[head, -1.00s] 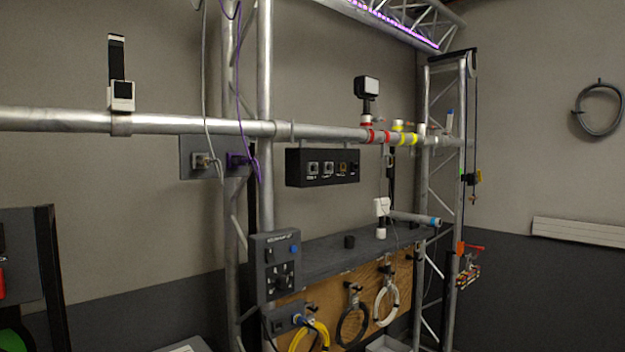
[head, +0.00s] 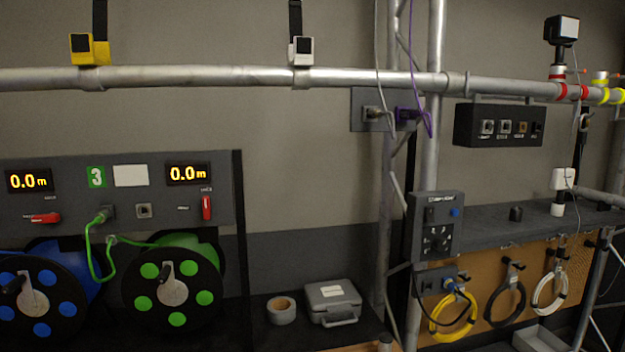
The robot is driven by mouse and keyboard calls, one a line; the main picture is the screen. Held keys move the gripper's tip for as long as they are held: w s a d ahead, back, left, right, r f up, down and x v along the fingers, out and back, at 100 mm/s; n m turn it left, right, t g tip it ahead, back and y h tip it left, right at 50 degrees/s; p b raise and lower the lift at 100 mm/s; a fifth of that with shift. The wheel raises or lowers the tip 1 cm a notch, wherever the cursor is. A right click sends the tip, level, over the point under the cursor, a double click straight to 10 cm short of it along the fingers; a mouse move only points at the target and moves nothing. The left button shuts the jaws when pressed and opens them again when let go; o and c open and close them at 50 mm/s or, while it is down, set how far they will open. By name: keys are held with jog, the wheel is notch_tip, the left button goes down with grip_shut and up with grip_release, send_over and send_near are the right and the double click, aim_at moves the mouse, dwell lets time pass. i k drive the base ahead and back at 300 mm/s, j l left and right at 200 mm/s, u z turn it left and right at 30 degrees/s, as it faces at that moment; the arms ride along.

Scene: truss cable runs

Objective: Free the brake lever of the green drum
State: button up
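The green drum (head: 172,288) stands at lower left, with a black flange showing green round spots and a crank at its hub. Its brake lever (head: 207,207) is red and points upright on the grey panel (head: 130,182) above the drum, below a display reading 0.0 m. Small lettering beside the lever is too small to read. A green cable (head: 93,245) runs from a socket on the panel to the drum. My gripper is not in view.
The blue drum (head: 40,300) stands to the left, its red lever (head: 45,217) lying horizontal. A tape roll (head: 281,311) and grey case (head: 333,303) sit on the dark surface right of the green drum. A pipe (head: 200,78) crosses above.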

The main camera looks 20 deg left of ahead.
aim_at(206, 207)
jog(key=u, duration=1.6)
